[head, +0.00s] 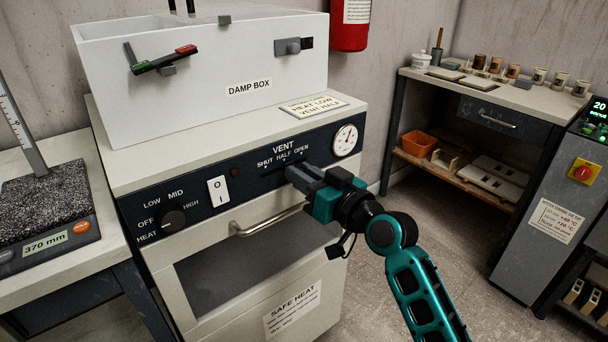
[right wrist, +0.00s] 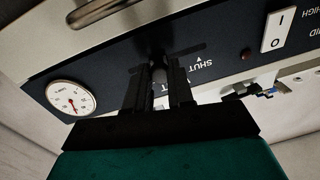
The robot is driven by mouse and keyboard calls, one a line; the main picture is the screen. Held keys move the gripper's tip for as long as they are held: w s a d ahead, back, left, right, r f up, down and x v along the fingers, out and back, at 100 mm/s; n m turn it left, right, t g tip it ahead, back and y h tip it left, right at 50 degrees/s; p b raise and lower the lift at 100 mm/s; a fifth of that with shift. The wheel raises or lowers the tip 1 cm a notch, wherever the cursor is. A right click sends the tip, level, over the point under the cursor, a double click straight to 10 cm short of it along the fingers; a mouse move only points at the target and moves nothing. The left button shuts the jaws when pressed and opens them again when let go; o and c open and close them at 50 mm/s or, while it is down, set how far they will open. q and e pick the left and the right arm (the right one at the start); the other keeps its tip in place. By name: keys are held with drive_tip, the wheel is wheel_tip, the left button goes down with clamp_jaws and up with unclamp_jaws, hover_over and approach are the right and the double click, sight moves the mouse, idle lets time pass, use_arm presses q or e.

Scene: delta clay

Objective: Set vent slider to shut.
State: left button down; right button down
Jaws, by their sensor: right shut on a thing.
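The vent slider sits in a slot on the dark front panel under the printed words VENT and SHUT HALF OPEN (head: 283,157). My right gripper (head: 291,172) is at that slot, its fingers pointing into the panel. In the right wrist view the gripper (right wrist: 160,88) is shut on the slider's small knob (right wrist: 159,73), which shows between the fingertips. The fingers hide most of the knob in the head view, and its exact position against the marks is hard to tell. In the wrist view the word SHUT (right wrist: 214,67) is right of the fingers. My left gripper is out of view.
A metal door handle (head: 270,220) sticks out just below my right gripper. A gauge (head: 345,140) is right of the slot; a white rocker switch (head: 218,191) and a heat knob (head: 173,219) are left. A damp box (head: 205,75) stands on top.

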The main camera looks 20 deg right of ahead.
idle(0.3)
drive_tip(key=a+p, duration=0.1)
drive_tip(key=s+a+p, duration=0.1)
drive_tip(key=a, duration=0.1)
drive_tip(key=a+p, duration=0.1)
drive_tip(key=p, duration=0.1)
drive_tip(key=shift+s+a+r, duration=0.1)
drive_tip(key=shift+s+a, duration=0.3)
drive_tip(key=shift+a, duration=0.2)
drive_tip(key=c, duration=1)
unclamp_jaws()
